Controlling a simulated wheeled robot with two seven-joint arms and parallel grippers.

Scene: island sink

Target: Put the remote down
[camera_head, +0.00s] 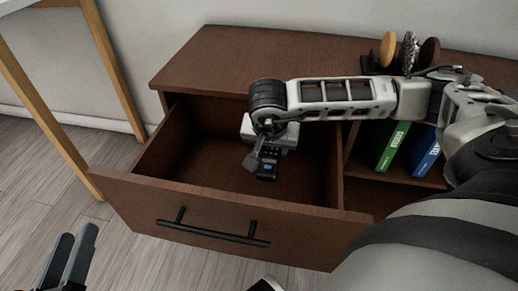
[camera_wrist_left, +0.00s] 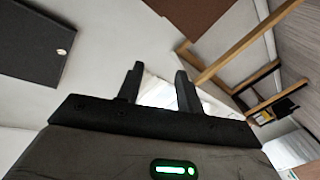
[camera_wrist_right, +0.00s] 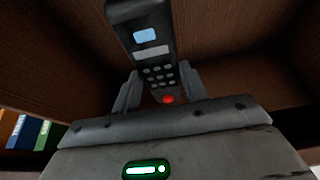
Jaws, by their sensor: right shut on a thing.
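The black remote (camera_wrist_right: 148,50) is between the two fingers of my right gripper (camera_wrist_right: 158,88), with its buttons, small screen and a red button facing the right wrist camera. In the head view the remote (camera_head: 268,166) is inside the open drawer (camera_head: 190,172), below my right wrist. My right gripper is shut on the remote near its red-button end. Whether the remote touches the drawer floor cannot be told. My left gripper (camera_head: 72,258) is at the lower left, outside the drawer. In the left wrist view its fingers (camera_wrist_left: 158,85) are apart with nothing between them.
The brown cabinet (camera_head: 235,58) has a dark handle (camera_head: 212,234) on the drawer front. Green (camera_head: 392,146) and blue (camera_head: 424,152) books stand in the compartment to the right. A round ornament (camera_head: 408,52) is on top. A wooden-legged table (camera_head: 110,70) stands at left.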

